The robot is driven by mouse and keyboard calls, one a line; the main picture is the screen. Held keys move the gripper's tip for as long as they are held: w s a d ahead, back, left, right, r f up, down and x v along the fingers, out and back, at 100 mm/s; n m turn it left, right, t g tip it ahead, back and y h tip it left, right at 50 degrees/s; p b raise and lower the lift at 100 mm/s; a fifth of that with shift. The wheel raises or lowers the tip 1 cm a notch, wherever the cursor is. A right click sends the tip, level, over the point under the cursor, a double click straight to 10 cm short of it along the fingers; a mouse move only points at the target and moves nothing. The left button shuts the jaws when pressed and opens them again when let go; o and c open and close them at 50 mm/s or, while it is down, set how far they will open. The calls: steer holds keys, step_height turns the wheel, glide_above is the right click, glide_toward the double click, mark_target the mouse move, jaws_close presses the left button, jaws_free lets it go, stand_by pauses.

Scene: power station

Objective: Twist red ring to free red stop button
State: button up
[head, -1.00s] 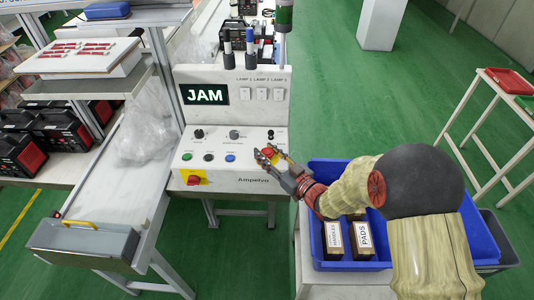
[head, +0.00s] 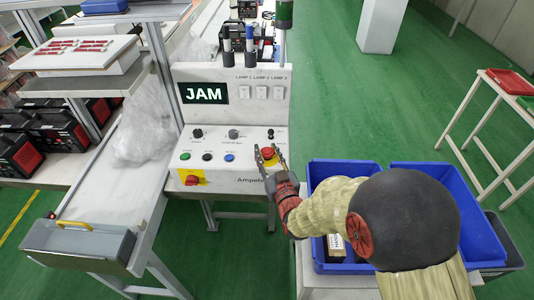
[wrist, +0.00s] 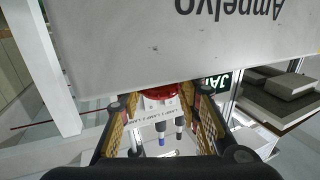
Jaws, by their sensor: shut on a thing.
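The red stop button (head: 268,152) is at the right of the white control panel's sloped face. My gripper (head: 268,150) reaches up from the lower right, one finger on each side of the button. In the wrist view the red ring (wrist: 160,90) shows between the fingertips of my gripper (wrist: 160,102), close to the panel face. The jaws are shut on this red part. The line between ring and button cannot be made out.
A red knob on a yellow plate (head: 192,180) sits at the panel's lower left. Small knobs and green, black and blue buttons (head: 207,157) are left of my gripper. A lit JAM display (head: 205,94) stands above. Blue bins (head: 450,215) lie under my arm.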

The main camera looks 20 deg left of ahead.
steer(key=o, duration=1.2)
steer(key=v, duration=1.2)
